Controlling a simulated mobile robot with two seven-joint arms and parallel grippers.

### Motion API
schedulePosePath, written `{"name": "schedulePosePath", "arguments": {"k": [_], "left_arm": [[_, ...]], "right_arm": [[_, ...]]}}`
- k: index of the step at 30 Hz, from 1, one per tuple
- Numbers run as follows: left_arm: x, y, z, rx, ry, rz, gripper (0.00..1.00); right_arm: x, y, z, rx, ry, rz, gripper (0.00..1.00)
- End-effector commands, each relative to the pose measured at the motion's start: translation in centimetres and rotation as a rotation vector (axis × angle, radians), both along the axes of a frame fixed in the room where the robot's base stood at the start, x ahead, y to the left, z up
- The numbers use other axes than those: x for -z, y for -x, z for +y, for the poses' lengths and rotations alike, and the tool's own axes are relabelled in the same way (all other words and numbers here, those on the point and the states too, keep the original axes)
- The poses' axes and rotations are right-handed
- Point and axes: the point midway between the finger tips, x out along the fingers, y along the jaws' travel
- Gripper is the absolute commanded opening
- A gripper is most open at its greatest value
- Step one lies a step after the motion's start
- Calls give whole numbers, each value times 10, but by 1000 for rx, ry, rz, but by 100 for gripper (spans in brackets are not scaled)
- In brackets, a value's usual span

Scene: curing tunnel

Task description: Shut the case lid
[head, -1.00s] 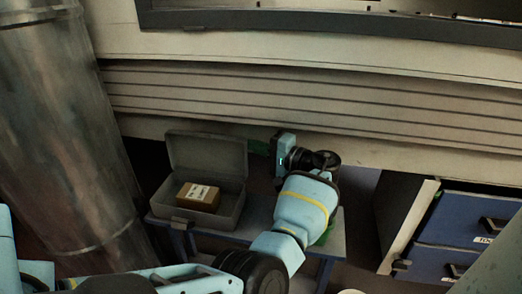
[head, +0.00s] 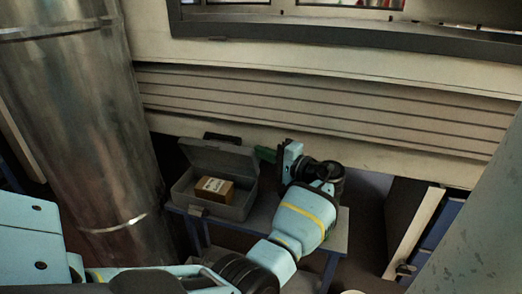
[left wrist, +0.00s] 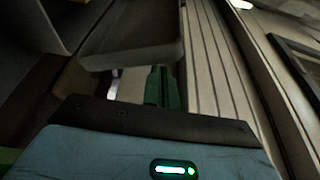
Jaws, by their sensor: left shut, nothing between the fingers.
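The grey case (head: 238,209) stands on a small table, its lid (head: 217,158) raised at the back. A brown carton (head: 214,190) with a white label sits inside. My left gripper (head: 265,154) has green fingers, which are shut and empty. They are beside the lid's right edge, near its top, pointing left; I cannot tell whether they touch. In the left wrist view the shut green fingers (left wrist: 163,88) are just below the edge of a dark grey panel, which looks like the lid (left wrist: 132,38). My right gripper is not in view.
The small blue-grey table (head: 262,228) is partly covered by my left arm. A large metal duct (head: 85,110) rises left of the case. A slatted wall (head: 320,105) runs behind. A blue drawer cabinet (head: 431,240) stands at right, partly hidden by a grey shape.

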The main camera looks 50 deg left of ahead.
Motion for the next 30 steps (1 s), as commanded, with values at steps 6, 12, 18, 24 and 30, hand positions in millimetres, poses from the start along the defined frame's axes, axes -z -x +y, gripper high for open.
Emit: {"name": "schedulePosePath", "arguments": {"k": [6, 12, 18, 24, 30], "left_arm": [[4, 15, -9, 0, -39, -57, 0], [8, 22, -13, 0, -70, -118, 0], [10, 25, -16, -1, -71, -117, 0], [11, 27, -16, -1, -70, -116, 0], [11, 27, -16, -1, -70, -116, 0]], "right_arm": [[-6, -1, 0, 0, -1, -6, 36], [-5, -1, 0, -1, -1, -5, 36], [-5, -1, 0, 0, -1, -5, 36], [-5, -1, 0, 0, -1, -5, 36], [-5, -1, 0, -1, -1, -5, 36]]}}
